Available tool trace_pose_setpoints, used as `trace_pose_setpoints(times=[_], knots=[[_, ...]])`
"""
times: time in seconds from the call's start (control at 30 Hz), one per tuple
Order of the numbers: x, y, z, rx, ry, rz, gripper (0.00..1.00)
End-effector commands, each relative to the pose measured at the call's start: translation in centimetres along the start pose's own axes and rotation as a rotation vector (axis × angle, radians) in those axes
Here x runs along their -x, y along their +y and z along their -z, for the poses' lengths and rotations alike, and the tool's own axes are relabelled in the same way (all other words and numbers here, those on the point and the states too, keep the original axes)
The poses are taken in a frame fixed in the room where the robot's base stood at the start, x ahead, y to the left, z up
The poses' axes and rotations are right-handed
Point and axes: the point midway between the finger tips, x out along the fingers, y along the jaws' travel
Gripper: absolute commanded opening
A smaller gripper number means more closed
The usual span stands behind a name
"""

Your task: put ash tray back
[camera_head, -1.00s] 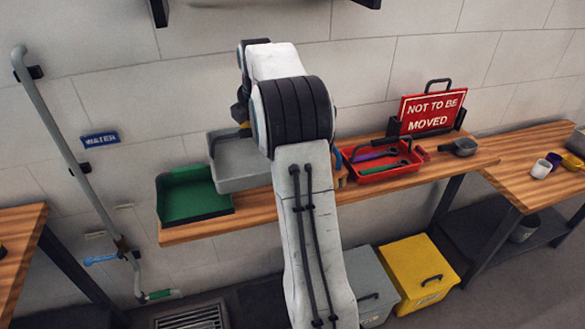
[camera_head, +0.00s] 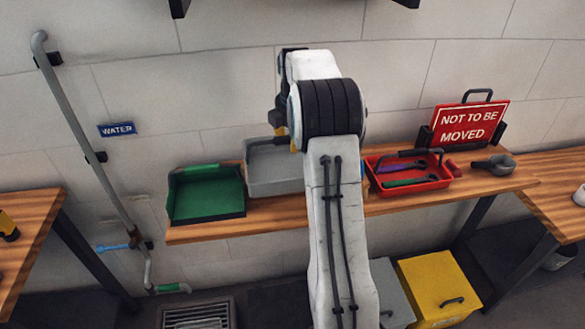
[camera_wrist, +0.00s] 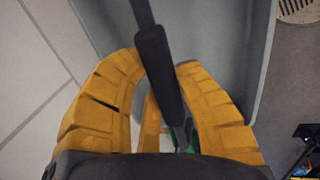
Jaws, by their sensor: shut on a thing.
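The grey tray (camera_head: 268,170), which I take to be the ash tray, is at the bench just right of the green tray (camera_head: 205,196). My arm covers its right part. My gripper (camera_wrist: 158,72) is shut on the tray's dark handle (camera_wrist: 157,55), with a yellow finger on each side. The grey tray's inside and wall (camera_wrist: 260,60) show beyond the fingers in the wrist view. In the head view my gripper is mostly hidden behind my arm. I cannot tell whether the tray touches the bench or hangs just above it.
A grey box and a yellow box (camera_head: 435,285) are on the floor below. A pipe (camera_head: 75,125) runs down the left wall.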

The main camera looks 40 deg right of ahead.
Motion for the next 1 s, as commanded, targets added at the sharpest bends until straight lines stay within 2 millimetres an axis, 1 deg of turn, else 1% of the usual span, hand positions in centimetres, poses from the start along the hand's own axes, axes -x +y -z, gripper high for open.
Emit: trace_pose_setpoints(times=[0.3,0.47,0.73,0.83,1.0], knots=[[-3.3,-0.7,0.0,0.0,0.0,-0.004,0.0],[-3.9,-0.9,0.0,0.0,0.0,-0.004,0.0],[-6.6,-1.5,0.1,0.0,0.0,-0.002,0.0],[-7.2,-1.6,0.1,0.0,0.0,-0.004,0.0],[-7.4,-1.7,0.1,0.0,0.0,-0.005,0.0]])
